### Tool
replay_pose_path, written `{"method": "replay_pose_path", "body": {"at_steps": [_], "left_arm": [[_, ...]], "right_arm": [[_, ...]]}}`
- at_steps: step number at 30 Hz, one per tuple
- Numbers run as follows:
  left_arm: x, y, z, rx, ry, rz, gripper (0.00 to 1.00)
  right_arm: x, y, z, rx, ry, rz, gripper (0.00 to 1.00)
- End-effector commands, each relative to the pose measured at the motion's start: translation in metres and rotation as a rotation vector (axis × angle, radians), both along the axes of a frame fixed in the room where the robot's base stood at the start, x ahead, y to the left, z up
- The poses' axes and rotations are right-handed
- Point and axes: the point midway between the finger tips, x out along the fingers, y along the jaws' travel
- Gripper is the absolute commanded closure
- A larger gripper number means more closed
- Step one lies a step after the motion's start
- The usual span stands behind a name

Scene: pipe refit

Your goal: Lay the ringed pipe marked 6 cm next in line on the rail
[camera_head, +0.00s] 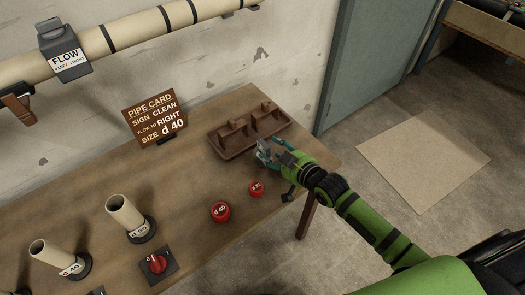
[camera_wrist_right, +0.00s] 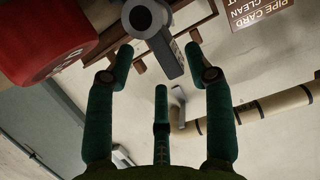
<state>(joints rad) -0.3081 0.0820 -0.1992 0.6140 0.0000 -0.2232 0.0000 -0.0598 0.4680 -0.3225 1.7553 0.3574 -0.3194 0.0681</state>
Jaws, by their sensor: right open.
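No pipe with a readable 6 cm mark shows. A cream pipe with dark rings (camera_head: 103,40) runs along the wall at the upper left; it also shows in the wrist view (camera_wrist_right: 270,107). A brown bracket (camera_head: 17,106) sits under its left part. My right gripper (camera_head: 264,150) is at the front right edge of the brown tray, above the table. In the wrist view its fingers (camera_wrist_right: 162,75) are spread. A grey part with a round end (camera_wrist_right: 147,20) shows beyond the fingertips; I cannot tell whether they touch it. My left gripper is out of view.
A brown two-part tray (camera_head: 228,151) lies on the table (camera_head: 185,178). Red caps marked d 40 (camera_head: 220,212) and d 32 (camera_head: 256,189) stand in front. A pipe card (camera_head: 155,117) stands near the wall.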

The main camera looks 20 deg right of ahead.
Motion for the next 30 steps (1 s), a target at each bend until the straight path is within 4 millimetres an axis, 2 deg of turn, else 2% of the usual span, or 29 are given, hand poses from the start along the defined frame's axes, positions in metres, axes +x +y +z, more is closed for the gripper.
{"method": "replay_pose_path", "body": {"at_steps": [3, 7, 16, 17, 18, 21, 30], "left_arm": [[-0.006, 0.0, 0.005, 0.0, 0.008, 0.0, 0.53], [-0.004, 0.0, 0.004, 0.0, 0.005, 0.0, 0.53], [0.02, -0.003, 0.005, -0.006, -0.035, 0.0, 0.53], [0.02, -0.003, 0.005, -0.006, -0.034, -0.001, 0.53], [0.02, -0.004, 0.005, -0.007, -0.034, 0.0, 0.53], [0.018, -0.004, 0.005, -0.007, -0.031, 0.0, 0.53], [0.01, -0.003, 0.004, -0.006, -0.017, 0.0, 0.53]], "right_arm": [[0.016, 0.011, -0.003, 0.002, -0.002, 0.0, 0.47], [0.029, 0.015, -0.01, 0.001, -0.002, 0.0, 0.47], [0.034, 0.017, -0.012, 0.0, -0.002, 0.001, 0.47], [0.034, 0.017, -0.012, 0.0, -0.002, 0.001, 0.51], [0.033, 0.017, -0.012, 0.0, -0.002, 0.001, 0.67], [0.033, 0.017, -0.012, 0.0, -0.002, 0.001, 1.0], [0.033, 0.017, -0.013, -0.001, 0.0, 0.0, 1.0]]}}
